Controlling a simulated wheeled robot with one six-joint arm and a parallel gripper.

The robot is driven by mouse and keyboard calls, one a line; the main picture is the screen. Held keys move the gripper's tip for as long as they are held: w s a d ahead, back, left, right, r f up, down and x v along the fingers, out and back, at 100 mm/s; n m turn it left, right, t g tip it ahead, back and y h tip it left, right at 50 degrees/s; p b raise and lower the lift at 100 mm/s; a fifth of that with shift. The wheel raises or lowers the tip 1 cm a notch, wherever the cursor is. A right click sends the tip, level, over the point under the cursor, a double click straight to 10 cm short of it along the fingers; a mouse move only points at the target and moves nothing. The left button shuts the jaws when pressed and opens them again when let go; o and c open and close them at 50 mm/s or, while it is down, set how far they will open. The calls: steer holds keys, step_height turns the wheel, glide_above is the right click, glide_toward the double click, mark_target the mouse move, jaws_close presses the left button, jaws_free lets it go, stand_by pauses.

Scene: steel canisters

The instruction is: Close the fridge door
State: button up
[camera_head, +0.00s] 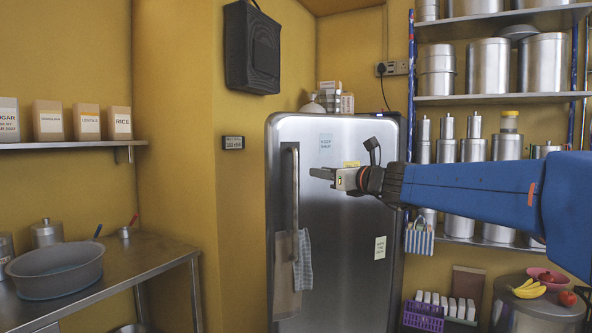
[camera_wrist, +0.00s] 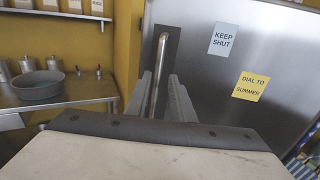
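The steel fridge door (camera_head: 345,230) stands in the middle of the head view, with a long vertical handle (camera_head: 295,190) along its left side. I cannot tell clearly whether it is fully shut. My gripper (camera_head: 322,174) is in front of the door, its fingertips just right of the handle in the picture. In the wrist view the open fingers (camera_wrist: 160,90) point at the door (camera_wrist: 210,85), and the handle (camera_wrist: 160,60) shows in the gap between them. I see no clear contact. A striped cloth (camera_head: 303,260) hangs at the handle's lower part.
A metal table (camera_head: 130,262) with a grey basin (camera_head: 58,270) stands on the left. Shelves of steel canisters (camera_head: 488,66) fill the right. A round stand with bananas (camera_head: 528,288) is at the lower right. Notes (camera_head: 380,247) are stuck on the door.

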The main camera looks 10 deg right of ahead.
mark_target(297, 169)
steer(key=x, duration=1.3)
steer(key=shift+w+a+f, duration=0.1)
steer(key=shift+w+a, duration=0.05)
steer(key=shift+w, duration=0.2)
jaws_close()
